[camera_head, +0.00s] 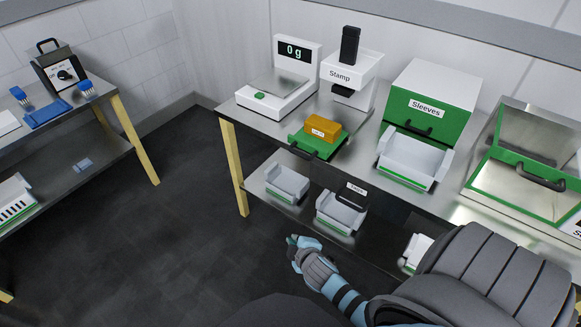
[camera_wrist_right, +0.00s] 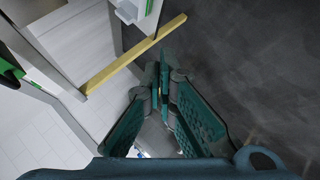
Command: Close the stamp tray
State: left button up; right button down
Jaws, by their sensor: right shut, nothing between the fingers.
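The stamp machine (camera_head: 350,72) is a white unit with a black top lever, labelled "Stamp", on the steel table. Its green stamp tray (camera_head: 330,146) sticks out toward the table's front edge, with a dark handle (camera_head: 300,154) at its front. A labelled orange block (camera_head: 321,128) rests on the tray. My right gripper (camera_head: 291,240) is shut and empty, below and in front of the tray, apart from it. Its teal fingers meet in the right wrist view (camera_wrist_right: 163,75). My left gripper is not in view.
A scale (camera_head: 276,95) reading "0 g" stands left of the stamp. Right of it are the green Sleeves box (camera_head: 436,92) and an open white drawer (camera_head: 408,160). White bins (camera_head: 287,184) sit on the lower shelf. The floor (camera_head: 150,225) at left is clear.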

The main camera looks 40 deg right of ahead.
jog(key=w+d+r+n+t+h+b, duration=0.1)
jog(key=w+d+r+t+h+b, duration=0.15)
jog(key=r, duration=0.65)
jog(key=w+d+r+n+t+h+b, duration=0.1)
jog(key=w+r+n+t+b, duration=0.15)
jog(key=r, duration=0.55)
pick_arm(q)
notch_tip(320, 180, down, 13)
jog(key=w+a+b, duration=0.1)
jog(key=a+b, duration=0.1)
jog(key=b, duration=0.2)
pick_arm(e)
jog(key=w+d+f+m, duration=0.1)
jog(key=w+d+f, duration=0.1)
jog(key=w+d, duration=0.5)
jog(key=shift+w+d, duration=0.2)
jog(key=shift+w, duration=1.4)
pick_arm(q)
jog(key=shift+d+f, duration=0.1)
